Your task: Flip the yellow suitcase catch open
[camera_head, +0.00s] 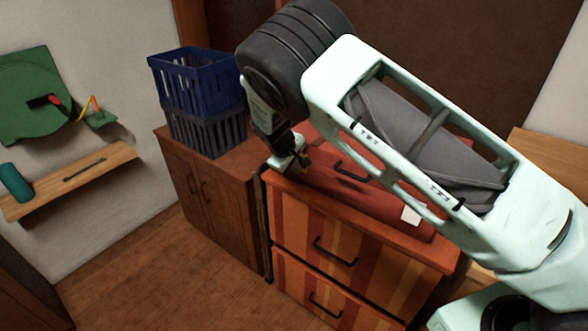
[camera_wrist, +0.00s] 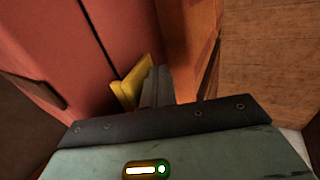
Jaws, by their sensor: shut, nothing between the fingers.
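The red suitcase (camera_head: 385,205) lies on top of the striped drawer cabinet, partly hidden behind my arm. In the wrist view its red side (camera_wrist: 60,40) fills the upper left, with a dark seam across it. The yellow catch (camera_wrist: 130,85) sticks out from the suitcase side near that seam. My gripper (camera_head: 299,163) is at the left end of the suitcase front. Its shut, empty fingers (camera_wrist: 158,88) are right beside the catch in the wrist view. I cannot tell whether they touch it.
The striped cabinet (camera_head: 345,262) has an orange top edge (camera_wrist: 188,45) close to the fingers. A blue crate (camera_head: 205,75) is stacked on a dark crate on the brown cabinet (camera_head: 195,200) to the left. A wall shelf (camera_head: 75,180) is farther left. The wooden floor is clear.

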